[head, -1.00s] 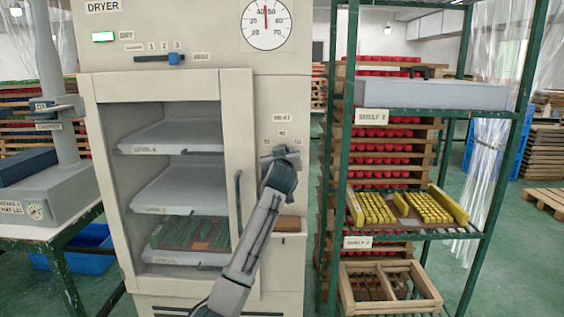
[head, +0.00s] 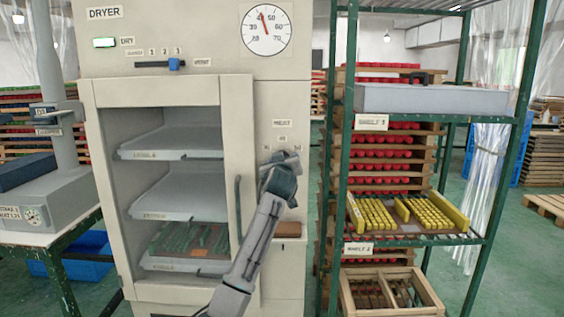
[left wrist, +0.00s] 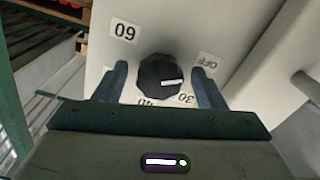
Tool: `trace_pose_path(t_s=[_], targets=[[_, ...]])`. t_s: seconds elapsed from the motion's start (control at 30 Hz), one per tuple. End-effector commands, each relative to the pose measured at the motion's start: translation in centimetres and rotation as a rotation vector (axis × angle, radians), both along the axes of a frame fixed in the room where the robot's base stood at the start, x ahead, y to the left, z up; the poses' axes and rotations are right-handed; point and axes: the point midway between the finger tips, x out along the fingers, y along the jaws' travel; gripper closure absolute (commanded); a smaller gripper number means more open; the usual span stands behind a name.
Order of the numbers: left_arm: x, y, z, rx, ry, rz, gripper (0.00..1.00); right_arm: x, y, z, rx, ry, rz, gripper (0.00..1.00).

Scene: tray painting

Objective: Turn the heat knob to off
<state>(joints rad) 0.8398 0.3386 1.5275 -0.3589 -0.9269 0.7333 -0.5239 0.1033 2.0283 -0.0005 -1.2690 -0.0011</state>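The heat knob (left wrist: 160,75) is a dark faceted dial with a white pointer mark on the pale dryer panel. In the left wrist view the mark points right, between the OFF label (left wrist: 208,62) and the 30 label (left wrist: 186,98), nearer OFF. My left gripper (left wrist: 160,86) is open, with a finger on each side of the knob and a visible gap beside it. In the head view my left gripper (head: 283,158) is at the panel below the HEAT label (head: 282,124) and hides the knob. My right gripper is not in view.
The dryer door (head: 238,165) with its vertical handle is left of the gripper. A round gauge (head: 266,29) is above. A green-framed shelf rack (head: 345,180) stands close on the right. A brown block (head: 288,229) sits on a ledge below.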

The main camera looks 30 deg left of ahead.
Motion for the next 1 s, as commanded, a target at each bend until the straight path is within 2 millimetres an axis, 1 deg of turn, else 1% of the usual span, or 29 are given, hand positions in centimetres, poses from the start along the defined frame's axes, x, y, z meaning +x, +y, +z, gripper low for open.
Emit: trace_pose_path(t_s=[0.17,0.3,0.37,0.47,0.6,0.73,0.9,1.0], targets=[[-0.1,0.0,0.1,0.002,-0.001,0.001,0.36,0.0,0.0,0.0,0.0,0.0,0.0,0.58],[-0.7,-0.4,0.0,0.002,-0.001,0.001,0.36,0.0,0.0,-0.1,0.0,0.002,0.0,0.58],[-1.4,-0.9,0.0,0.003,-0.002,-0.001,0.36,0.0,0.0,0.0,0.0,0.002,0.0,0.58],[-2.9,-1.8,0.0,0.003,-0.002,-0.001,0.36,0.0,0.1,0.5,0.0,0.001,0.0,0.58],[-5.3,-3.2,-0.1,0.002,-0.003,-0.001,0.36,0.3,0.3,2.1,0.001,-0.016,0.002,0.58],[-7.2,-4.4,-0.1,0.002,-0.002,-0.001,0.36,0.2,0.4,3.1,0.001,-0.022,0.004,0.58],[-8.8,-5.4,0.0,0.001,-0.001,-0.001,0.36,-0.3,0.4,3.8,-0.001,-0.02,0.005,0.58],[-9.2,-5.6,0.0,0.0,0.0,0.0,0.36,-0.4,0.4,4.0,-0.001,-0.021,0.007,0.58]])
